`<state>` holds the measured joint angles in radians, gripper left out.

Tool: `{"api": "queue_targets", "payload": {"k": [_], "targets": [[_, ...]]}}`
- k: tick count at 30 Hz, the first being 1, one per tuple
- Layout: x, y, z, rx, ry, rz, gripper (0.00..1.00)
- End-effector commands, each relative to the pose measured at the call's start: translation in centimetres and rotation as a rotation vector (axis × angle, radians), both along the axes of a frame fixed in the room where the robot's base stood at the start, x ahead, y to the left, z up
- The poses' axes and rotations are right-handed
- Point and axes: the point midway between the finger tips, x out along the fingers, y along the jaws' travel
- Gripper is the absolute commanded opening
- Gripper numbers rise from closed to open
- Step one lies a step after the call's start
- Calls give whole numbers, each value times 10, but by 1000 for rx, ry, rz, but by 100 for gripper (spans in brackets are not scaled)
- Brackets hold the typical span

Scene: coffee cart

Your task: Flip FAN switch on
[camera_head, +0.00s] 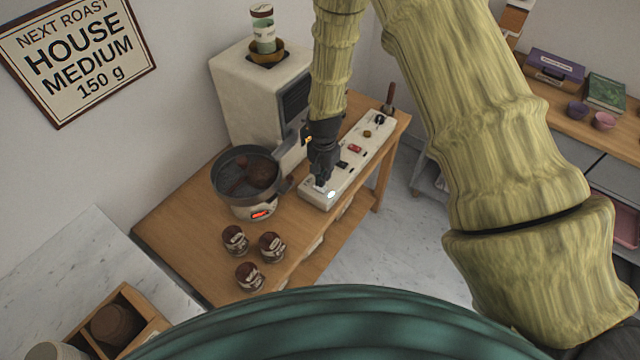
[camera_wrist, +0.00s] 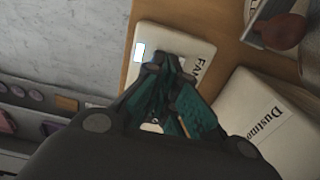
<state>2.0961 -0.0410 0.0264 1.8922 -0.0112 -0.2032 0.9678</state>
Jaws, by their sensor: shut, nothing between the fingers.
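A long white switch panel (camera_head: 345,170) lies on the wooden cart top, with several switches and knobs along it. The FAN label (camera_wrist: 196,69) shows at its near end in the wrist view. My gripper (camera_head: 320,182) is shut and empty, pointing down at this near end, and it also shows in the wrist view (camera_wrist: 165,68). The FAN switch is mostly hidden behind my fingers; I cannot tell its position or whether they touch it. A small lamp (camera_head: 331,194) beside the fingertips glows bluish white, also seen in the wrist view (camera_wrist: 140,52).
A white roaster (camera_head: 240,95) stands behind the panel. A round dark tray (camera_head: 232,187) with beans is left of my gripper, above a red display (camera_head: 260,214). Several jars (camera_head: 270,246) stand at the front. A marble floor (camera_head: 405,240) lies right of the cart.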

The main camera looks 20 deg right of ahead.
Motion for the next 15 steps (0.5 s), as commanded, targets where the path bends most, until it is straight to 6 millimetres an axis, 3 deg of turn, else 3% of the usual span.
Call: {"api": "queue_targets", "payload": {"k": [15], "targets": [[0, 0, 31, -1, 1, -1, 0]]}}
